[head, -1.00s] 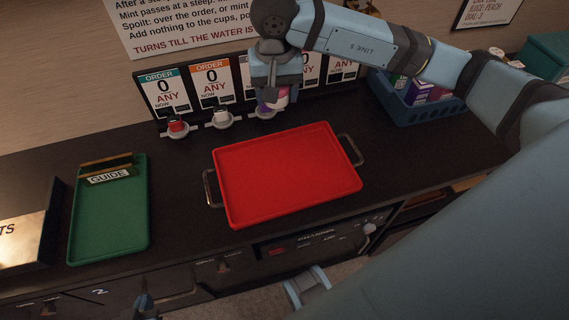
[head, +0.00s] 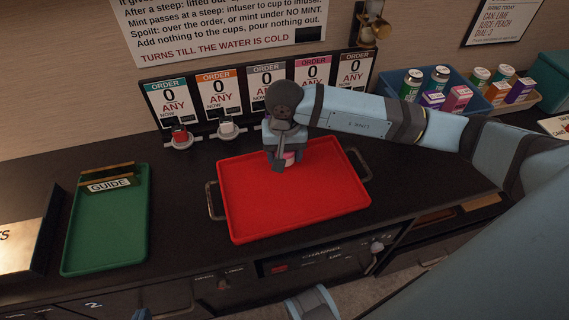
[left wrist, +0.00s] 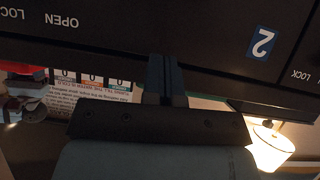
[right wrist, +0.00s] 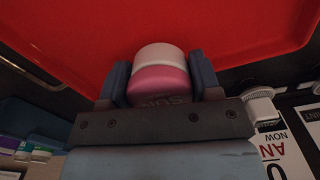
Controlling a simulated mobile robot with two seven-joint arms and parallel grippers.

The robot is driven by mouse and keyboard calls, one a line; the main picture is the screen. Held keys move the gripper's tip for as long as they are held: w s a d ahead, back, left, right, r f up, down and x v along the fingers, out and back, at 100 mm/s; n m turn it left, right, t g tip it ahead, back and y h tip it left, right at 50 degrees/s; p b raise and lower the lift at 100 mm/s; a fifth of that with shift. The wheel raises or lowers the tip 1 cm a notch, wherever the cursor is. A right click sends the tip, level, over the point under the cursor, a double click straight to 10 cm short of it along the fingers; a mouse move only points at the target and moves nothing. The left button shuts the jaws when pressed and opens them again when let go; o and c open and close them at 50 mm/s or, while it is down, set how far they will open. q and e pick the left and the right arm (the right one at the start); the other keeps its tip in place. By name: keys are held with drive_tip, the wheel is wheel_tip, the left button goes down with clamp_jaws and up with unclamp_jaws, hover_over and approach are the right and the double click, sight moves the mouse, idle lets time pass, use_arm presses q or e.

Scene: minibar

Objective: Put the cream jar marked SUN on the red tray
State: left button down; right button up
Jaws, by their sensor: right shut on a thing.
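The pink jar with a whitish lid (right wrist: 162,82) is marked SUN in the right wrist view; the lettering is upside down and partly cut off. My right gripper (head: 284,163) is shut on this jar (head: 290,158), with one finger on each side. It holds the jar over the far part of the red tray (head: 290,205); I cannot tell whether the jar touches the tray. The tray is otherwise empty and also shows in the right wrist view (right wrist: 235,35). My left gripper (left wrist: 166,70) has its fingers together and empty, in front of the dark counter front.
A green tray (head: 105,230) with a GUIDE sign lies at the left. Order signs (head: 217,92) stand behind the red tray, with small items on holders below them. A blue basket (head: 455,84) with jars and cartons stands at the back right.

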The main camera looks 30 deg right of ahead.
drive_tip(key=shift+f, duration=2.1)
drive_tip(key=shift+f+b, duration=0.15)
drive_tip(key=shift+b, duration=0.25)
drive_tip(key=o, duration=0.9)
drive_tip(key=shift+o, duration=0.2)
wheel_tip(320, 180, up, 12)
drive_tip(key=shift+r+p, duration=0.2)
drive_tip(key=shift+p, duration=0.5)
